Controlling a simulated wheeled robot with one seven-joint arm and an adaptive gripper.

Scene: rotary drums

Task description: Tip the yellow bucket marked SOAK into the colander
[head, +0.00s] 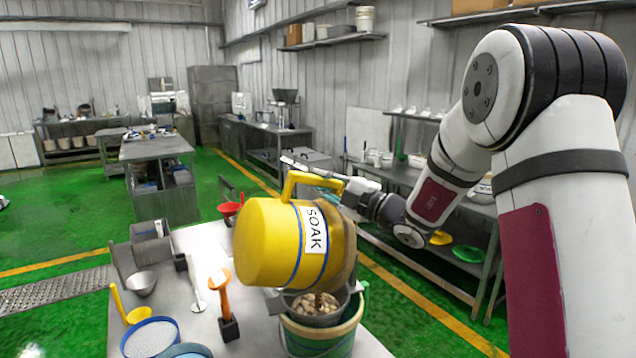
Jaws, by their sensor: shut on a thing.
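The yellow bucket (270,243) marked SOAK is tipped onto its side in the air, its mouth end facing right and downward. My gripper (348,190) is shut on the bucket's yellow handle, at the upper right of the bucket. The fingertips are partly hidden by the handle. A grey metal bowl, seemingly the colander (318,320), sits in the top of a green bucket (318,345) below the yellow bucket's mouth. Pale and brown pieces (316,303) lie in it. The bucket hides part of its rim, and I cannot see inside the bucket.
On the metal table (205,242) stand an orange tool (222,300) in a dark block, a white-handled tool (197,285), a small metal bowl (141,284), a yellow scoop (130,308) and a blue-rimmed container (150,338). A red funnel-like item (229,209) is behind the bucket.

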